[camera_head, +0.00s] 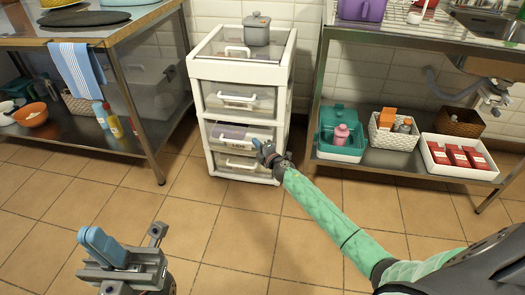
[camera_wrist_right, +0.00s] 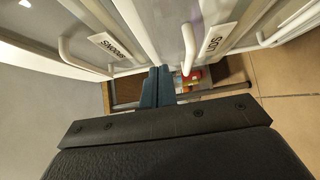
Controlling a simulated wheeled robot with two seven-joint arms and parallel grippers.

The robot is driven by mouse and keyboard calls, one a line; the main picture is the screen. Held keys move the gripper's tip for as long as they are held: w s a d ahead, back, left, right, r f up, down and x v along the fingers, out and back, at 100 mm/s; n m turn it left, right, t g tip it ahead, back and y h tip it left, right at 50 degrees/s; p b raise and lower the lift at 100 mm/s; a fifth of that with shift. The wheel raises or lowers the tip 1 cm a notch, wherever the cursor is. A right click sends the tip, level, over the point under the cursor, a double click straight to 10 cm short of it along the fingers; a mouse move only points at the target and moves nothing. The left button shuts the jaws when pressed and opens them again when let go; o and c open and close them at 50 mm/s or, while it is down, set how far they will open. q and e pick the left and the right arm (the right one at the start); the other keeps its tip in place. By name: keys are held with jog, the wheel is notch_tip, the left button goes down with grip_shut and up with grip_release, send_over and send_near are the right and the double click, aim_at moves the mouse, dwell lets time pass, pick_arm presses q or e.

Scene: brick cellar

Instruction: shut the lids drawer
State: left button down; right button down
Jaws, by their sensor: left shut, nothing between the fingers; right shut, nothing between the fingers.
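The lids drawer (camera_head: 222,141) is a see-through drawer low in the white drawer unit (camera_head: 197,70). It stands partly out, with some of its inside showing from above. Its label and white handle also show in the right wrist view (camera_wrist_right: 212,40). My right gripper (camera_head: 265,151) is shut and empty at the right end of the drawer front; I cannot tell if it touches. Its blue fingertips show in the wrist view (camera_wrist_right: 157,88). My left gripper (camera_head: 103,247) is shut and empty, low at the left over the floor.
A drawer labelled spoons (camera_wrist_right: 110,45) shows in the wrist view. A grey pot (camera_head: 257,30) stands on the unit. A metal table (camera_head: 125,50) is at left. A sink bench (camera_head: 385,33) is at right, with a teal box (camera_head: 340,151) on its shelf. The tiled floor in front is clear.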

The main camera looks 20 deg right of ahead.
aim_at(252, 131)
jog(key=w, duration=0.1)
jog(key=w+d+b, duration=0.1)
jog(key=w, duration=0.2)
jog(key=shift+w+d, duration=0.2)
jog(key=shift+d, duration=0.2)
jog(key=shift+w+d, duration=0.1)
jog(key=shift+w, duration=0.05)
